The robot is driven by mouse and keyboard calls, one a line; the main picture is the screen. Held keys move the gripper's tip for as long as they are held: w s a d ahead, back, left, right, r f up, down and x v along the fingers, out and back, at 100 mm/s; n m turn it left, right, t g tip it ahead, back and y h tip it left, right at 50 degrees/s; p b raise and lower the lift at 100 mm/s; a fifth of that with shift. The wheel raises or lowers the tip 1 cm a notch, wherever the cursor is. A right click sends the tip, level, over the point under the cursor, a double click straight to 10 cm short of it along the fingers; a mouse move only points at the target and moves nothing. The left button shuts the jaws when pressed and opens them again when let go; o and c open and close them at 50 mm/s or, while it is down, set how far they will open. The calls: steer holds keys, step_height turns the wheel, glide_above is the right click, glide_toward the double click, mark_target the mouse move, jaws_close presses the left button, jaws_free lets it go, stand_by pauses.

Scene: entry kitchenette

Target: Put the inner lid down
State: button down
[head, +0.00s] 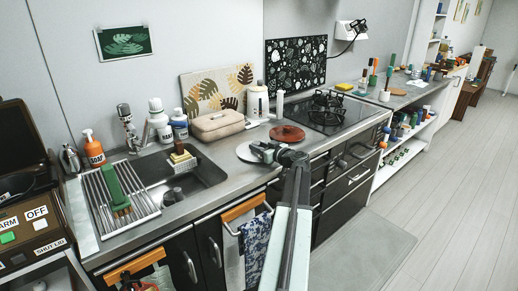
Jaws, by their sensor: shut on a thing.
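A pale grey round disc, which looks like the inner lid (245,152), is at the jaws of my gripper (262,152), over the counter right of the sink. My gripper is shut on it and covers part of the disc. The disc looks about flat and low; I cannot tell whether it touches the counter (219,152). My arm reaches up to it from the bottom of the picture.
A reddish-brown round board (287,133) lies just behind and right of my gripper. A beige case (217,125) and a cream canister (258,102) stand behind. The sink (180,179) is to the left, the black hob (330,112) to the right. A brown appliance (32,222) stands open at far left.

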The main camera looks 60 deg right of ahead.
steer(key=c, duration=1)
jaws_free()
steer(key=shift+r, duration=0.1)
steer(key=p+v, duration=0.2)
steer(key=v, duration=1)
